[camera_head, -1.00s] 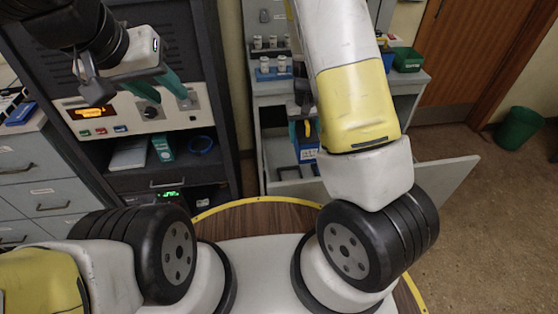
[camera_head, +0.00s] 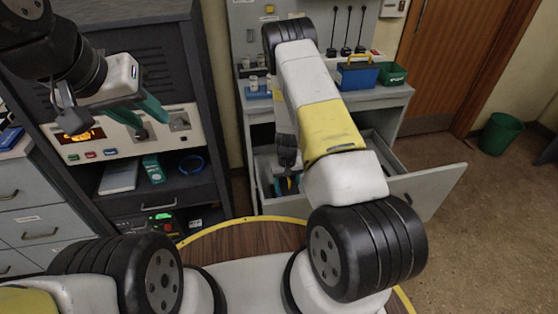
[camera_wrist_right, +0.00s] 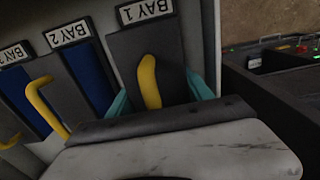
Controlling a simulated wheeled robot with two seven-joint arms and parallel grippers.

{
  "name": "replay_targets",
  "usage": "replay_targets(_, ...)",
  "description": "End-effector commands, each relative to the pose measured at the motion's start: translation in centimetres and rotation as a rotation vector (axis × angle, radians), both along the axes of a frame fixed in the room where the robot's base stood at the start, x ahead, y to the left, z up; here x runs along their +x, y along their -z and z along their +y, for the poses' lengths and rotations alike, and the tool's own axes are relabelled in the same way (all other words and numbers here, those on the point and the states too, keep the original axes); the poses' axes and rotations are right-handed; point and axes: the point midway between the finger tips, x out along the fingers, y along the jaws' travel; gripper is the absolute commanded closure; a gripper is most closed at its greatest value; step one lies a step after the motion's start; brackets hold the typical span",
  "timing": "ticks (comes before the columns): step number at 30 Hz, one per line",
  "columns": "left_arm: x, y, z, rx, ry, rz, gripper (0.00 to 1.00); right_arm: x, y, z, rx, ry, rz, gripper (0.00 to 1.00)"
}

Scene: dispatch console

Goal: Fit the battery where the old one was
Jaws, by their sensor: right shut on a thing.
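In the right wrist view, a dark grey battery with a yellow handle (camera_wrist_right: 149,82) is under the BAY 1 label (camera_wrist_right: 147,10). My right gripper (camera_wrist_right: 160,96) is shut on it, with a teal finger on each side; I cannot tell how deep it sits. A blue block with a yellow handle (camera_wrist_right: 46,104) is in BAY 2 beside it. In the head view my right gripper (camera_head: 287,172) is at the open drawer, mostly hidden. A blue battery-like box with a yellow handle (camera_head: 358,75) stands on the counter. My left gripper (camera_head: 132,110) is open and empty before the console.
The grey drawer front (camera_head: 430,190) sticks out to the right. A green tray (camera_head: 392,73) stands beside the blue box. The console panel (camera_head: 98,148) with knob and buttons is at left. A green bin (camera_head: 502,133) stands on clear floor at right.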

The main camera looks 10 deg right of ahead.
Motion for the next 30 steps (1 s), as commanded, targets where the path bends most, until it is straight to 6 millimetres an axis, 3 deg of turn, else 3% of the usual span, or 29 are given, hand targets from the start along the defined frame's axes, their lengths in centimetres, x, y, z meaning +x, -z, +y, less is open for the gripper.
replay_targets(12, 0.0, 0.0, 0.0, 0.000, 0.000, 0.000, 0.64, 0.1, 3.7, -0.1, 0.000, 0.001, -0.002, 1.00)
replay_targets(23, 0.0, 0.0, 0.0, 0.000, 0.000, 0.000, 0.64, 0.1, 4.0, 0.0, 0.000, 0.000, -0.002, 1.00)
replay_targets(24, 0.0, 0.0, 0.0, 0.000, 0.000, 0.000, 0.64, 0.0, 4.1, 0.0, 0.000, 0.000, 0.000, 0.35)
replay_targets(27, 0.0, 0.0, 0.0, 0.000, 0.000, 0.000, 0.64, 0.0, 4.1, 0.0, 0.000, 0.000, 0.000, 0.19)
replay_targets(30, 0.0, 0.0, 0.0, 0.000, 0.000, 0.000, 0.64, 0.0, 4.0, 0.0, 0.000, 0.000, 0.000, 0.19)
